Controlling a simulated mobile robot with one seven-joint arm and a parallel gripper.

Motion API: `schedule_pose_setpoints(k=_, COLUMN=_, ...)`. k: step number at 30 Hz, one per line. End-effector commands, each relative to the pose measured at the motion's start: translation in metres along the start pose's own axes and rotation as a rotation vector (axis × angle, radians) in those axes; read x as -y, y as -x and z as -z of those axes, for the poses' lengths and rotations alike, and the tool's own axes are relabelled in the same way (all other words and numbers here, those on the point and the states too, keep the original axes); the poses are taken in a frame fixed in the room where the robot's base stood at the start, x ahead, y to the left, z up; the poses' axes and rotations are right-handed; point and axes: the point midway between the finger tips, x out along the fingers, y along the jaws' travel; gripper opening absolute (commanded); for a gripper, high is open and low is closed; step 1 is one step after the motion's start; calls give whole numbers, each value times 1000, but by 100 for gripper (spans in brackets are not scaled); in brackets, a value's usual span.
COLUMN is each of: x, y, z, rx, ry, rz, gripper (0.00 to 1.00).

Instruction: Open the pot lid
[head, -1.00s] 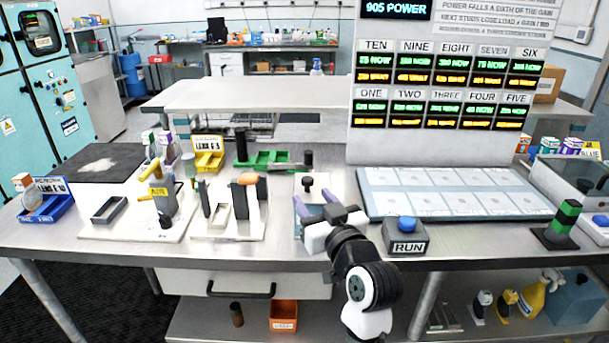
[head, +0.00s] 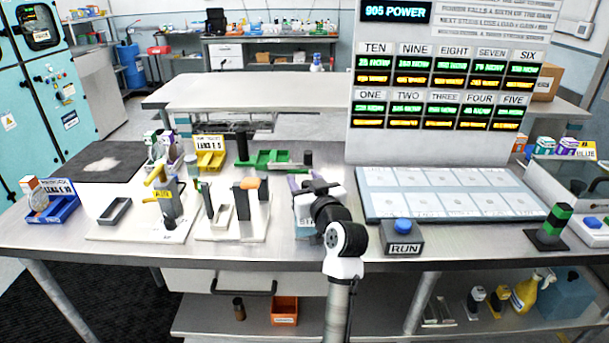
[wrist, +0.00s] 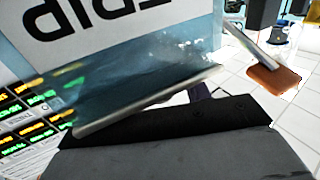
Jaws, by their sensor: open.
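A light blue container (head: 306,228), the likely pot, stands near the bench's front edge in the head view, its label partly hidden by my arm. In the wrist view a label reading "TRIP" (wrist: 85,25) appears upside down and close, above a glossy blue face with a pale metal edge (wrist: 150,100).
A white stand with dark posts (head: 232,226) is close on the left. The RUN button box (head: 402,238) and a pale panelled tray (head: 450,213) are on the right. A green rack (head: 268,160) lies behind. The bench's front strip is mostly clear.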

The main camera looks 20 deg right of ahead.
Motion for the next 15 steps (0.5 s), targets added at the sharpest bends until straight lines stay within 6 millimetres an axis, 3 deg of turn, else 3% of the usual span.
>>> schedule_pose_setpoints(k=11, x=0, y=-6, z=0, rx=0, ry=1, rz=-1, gripper=47)
schedule_pose_setpoints(k=15, x=0, y=-6, z=0, rx=0, ry=1, rz=-1, gripper=29)
